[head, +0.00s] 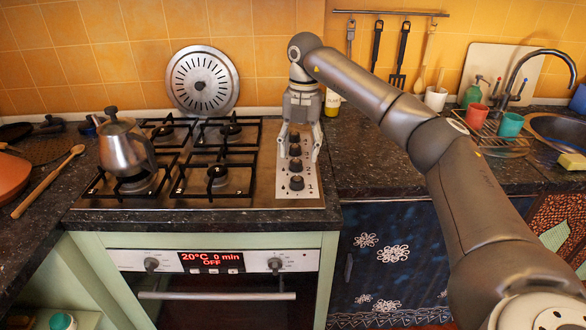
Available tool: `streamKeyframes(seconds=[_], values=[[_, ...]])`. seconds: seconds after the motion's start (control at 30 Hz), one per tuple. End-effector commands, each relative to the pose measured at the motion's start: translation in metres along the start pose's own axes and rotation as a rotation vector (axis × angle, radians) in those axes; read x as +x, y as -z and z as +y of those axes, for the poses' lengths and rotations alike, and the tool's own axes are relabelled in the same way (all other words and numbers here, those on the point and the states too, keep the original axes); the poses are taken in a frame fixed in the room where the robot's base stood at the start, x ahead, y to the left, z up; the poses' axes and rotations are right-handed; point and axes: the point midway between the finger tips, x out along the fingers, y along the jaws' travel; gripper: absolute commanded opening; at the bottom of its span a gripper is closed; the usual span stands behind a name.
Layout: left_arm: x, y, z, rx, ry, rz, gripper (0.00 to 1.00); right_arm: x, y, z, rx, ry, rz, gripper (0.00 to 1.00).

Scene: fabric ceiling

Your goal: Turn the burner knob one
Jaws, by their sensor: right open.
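The hob's burner knobs (297,183) are dark and stand in a column on a steel strip at the right side of the gas hob (250,203). I cannot tell from markings which of them is knob one. My right gripper (298,158) points down over this column, its fingers spread to the left and right of the knobs at the middle of the row. It is open and holds nothing. I cannot tell whether a finger touches a knob. The nearest knob shows clear, in front of the fingers. My left gripper is not in view.
A metal kettle (126,155) stands on the left burners. A round slotted metal lid (202,80) leans on the tiled wall behind the hob. A yellow-and-white container (332,104) stands just behind my gripper. The counter (375,160) right of the hob is clear.

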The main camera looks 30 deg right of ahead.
Motion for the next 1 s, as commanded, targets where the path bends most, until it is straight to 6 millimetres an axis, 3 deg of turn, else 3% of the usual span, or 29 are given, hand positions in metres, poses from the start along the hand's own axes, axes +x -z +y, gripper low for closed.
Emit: streamKeyframes(seconds=[0.2,0.43,0.6,0.87,1.0], values=[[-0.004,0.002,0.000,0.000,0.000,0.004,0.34,0.044,0.001,0.000,-0.002,0.003,0.004,0.54],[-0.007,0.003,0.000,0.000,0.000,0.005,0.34,0.078,0.001,0.001,-0.003,0.000,0.002,0.54],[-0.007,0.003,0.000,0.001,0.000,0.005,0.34,0.090,0.001,0.001,-0.004,-0.001,0.001,0.54],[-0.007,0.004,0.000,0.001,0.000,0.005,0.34,0.091,0.001,0.001,-0.004,-0.002,0.001,0.54],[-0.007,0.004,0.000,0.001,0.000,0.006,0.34,0.091,0.001,0.001,-0.004,-0.002,0.001,0.39]])
